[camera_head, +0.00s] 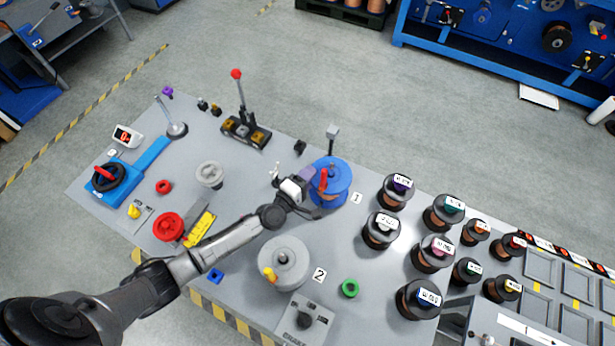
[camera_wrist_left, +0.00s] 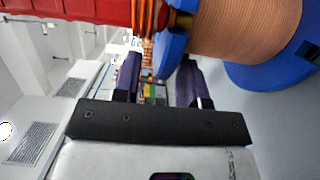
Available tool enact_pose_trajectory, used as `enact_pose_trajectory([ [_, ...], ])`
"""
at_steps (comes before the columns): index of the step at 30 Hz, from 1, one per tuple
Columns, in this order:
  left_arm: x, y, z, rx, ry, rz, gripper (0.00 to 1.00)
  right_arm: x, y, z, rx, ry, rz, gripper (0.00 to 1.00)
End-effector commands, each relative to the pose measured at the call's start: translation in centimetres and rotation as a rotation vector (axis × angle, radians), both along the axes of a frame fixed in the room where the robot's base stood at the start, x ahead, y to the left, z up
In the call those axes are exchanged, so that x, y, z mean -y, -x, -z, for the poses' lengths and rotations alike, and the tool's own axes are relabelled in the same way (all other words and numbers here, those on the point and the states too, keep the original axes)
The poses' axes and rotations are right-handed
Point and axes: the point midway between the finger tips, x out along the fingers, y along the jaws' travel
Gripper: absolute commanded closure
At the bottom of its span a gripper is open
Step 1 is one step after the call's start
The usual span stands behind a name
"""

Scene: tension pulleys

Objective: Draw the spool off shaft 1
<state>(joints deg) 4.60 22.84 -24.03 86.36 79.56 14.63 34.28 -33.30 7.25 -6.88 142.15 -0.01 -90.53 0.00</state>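The blue spool (camera_head: 337,190) with copper winding stands at the spot marked 1 (camera_head: 357,198). A red handle (camera_head: 323,178) shows against its near side. My left gripper (camera_head: 309,178) is at the spool's left side. In the left wrist view its two dark fingers (camera_wrist_left: 158,78) are apart, and the spool's copper winding (camera_wrist_left: 235,30) and blue flanges lie close at the upper right. A blue flange edge shows near the gap between the fingers; I cannot tell whether they touch it. The shaft itself is mostly hidden. My right gripper is not in view.
A grey round plate with a yellow knob (camera_head: 284,263) is at the spot marked 2. Several labelled dark spools (camera_head: 381,231) stand to the right. A red-knobbed lever (camera_head: 238,95) rises behind left. A green ring (camera_head: 349,288) lies in front.

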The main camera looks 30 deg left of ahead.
Motion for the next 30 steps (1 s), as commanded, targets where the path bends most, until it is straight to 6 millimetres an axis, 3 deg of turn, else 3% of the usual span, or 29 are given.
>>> enact_pose_trajectory([
  [12, -0.03, 0.02, 0.00, 0.000, 0.000, 0.000, 1.00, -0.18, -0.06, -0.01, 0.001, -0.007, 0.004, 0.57],
  [30, -0.04, 0.01, 0.00, 0.000, 0.000, -0.001, 1.00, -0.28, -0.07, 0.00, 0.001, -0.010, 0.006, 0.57],
])
